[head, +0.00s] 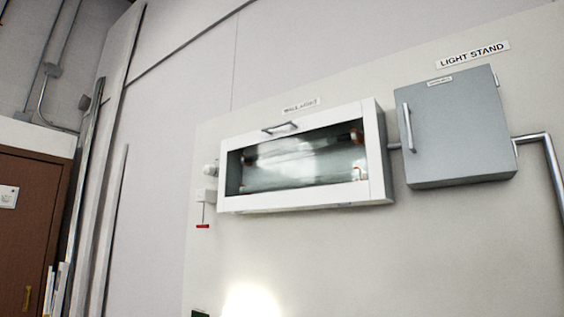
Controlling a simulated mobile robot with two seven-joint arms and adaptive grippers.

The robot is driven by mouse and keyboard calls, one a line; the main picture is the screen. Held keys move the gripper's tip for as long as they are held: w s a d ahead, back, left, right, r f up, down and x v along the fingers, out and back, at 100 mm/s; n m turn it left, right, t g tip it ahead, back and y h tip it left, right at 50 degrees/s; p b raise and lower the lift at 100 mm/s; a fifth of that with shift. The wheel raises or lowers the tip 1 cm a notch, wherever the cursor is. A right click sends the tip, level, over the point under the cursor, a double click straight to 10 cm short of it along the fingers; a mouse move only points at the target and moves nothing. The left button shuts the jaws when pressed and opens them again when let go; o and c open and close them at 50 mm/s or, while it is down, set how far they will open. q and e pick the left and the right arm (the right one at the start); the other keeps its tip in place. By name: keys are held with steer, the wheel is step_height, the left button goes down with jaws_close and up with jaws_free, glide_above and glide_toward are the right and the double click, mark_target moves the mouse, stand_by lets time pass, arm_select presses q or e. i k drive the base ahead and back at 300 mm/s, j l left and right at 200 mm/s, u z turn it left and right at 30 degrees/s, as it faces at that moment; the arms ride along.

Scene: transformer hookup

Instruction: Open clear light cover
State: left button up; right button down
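The clear light cover (300,163) is a see-through pane in a white frame on the front of a wall light box. It looks shut. A metal bar handle (280,127) sits on the frame's upper edge. Behind the pane a tube-like fitting shows dimly, blurred by glare. A label above the box is hard to read. Neither of my grippers shows in the head view.
A grey cabinet (455,127) labelled light stand hangs right of the box, with its door shut and a vertical handle. Conduit (540,160) runs from its right side. A small white switch with a red tip (203,226) hangs left of the box. A brown door (30,220) stands far left.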

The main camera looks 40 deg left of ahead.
mark_target(372, 189)
steer(key=j, duration=0.7)
steer(key=i+j, duration=0.1)
steer(key=j, duration=1.3)
steer(key=i+u, duration=0.05)
